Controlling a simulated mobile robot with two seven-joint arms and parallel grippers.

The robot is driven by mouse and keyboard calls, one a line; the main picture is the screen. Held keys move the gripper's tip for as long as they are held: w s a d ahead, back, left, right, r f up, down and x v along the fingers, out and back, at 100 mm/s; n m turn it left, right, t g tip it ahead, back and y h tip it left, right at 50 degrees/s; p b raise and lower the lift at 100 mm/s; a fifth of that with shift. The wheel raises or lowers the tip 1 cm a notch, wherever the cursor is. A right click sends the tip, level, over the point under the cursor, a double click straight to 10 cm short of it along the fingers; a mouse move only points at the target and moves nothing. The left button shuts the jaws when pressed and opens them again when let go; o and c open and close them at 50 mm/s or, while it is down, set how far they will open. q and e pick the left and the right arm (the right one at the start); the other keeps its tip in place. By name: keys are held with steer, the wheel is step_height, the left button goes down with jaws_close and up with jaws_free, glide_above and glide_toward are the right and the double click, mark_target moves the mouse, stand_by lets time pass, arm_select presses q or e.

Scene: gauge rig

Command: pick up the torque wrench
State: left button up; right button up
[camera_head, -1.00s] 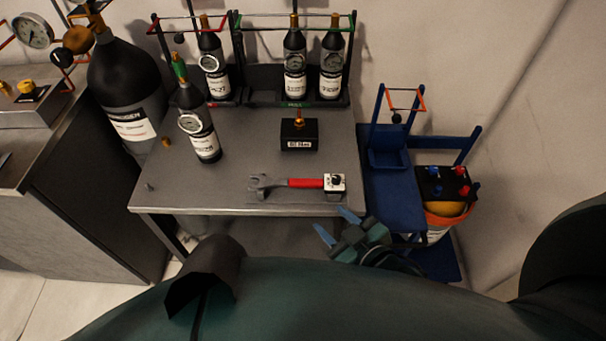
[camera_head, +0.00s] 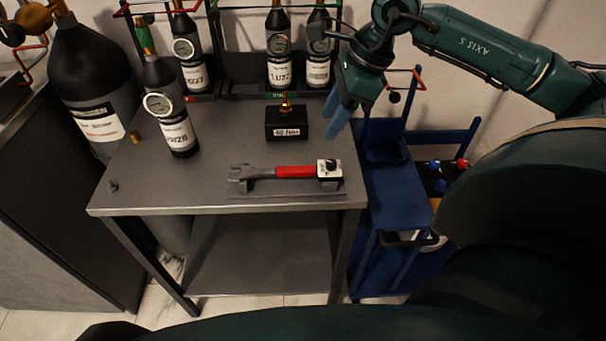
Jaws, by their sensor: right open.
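The torque wrench (camera_head: 294,172) lies level near the front edge of the grey metal table (camera_head: 150,190). It has a grey open-ended head at left, a red handle and a white box with a black knob at right. It rests on a low grey holder (camera_head: 265,190). My right gripper (camera_head: 340,118) is open and empty, with its blue fingers pointing down. It appears above the table's right side, up and to the right of the wrench in the picture, apart from it. My left gripper is not in view.
A black block (camera_head: 287,122) with a brass fitting stands behind the wrench. A gauge bottle (camera_head: 170,115) stands at left; more bottles (camera_head: 279,60) stand in the back rack. A large dark cylinder (camera_head: 90,85) is far left. A blue cart (camera_head: 395,200) adjoins the table's right.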

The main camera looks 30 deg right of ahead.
glide_above(303, 168)
steer(key=d, duration=0.3)
steer(key=f, duration=0.4)
steer(key=s+f, duration=0.1)
steer(key=f, duration=0.1)
steer(key=shift+a, duration=0.2)
steer(key=shift+s+x, duration=0.1)
steer(key=shift+x, duration=1.2)
steer(key=shift+s+x, duration=0.15)
steer(key=shift+x, duration=1.2)
steer(key=shift+a, duration=0.2)
steer(key=shift+c, duration=0.4)
jaws_close()
steer(key=shift+r, duration=0.1)
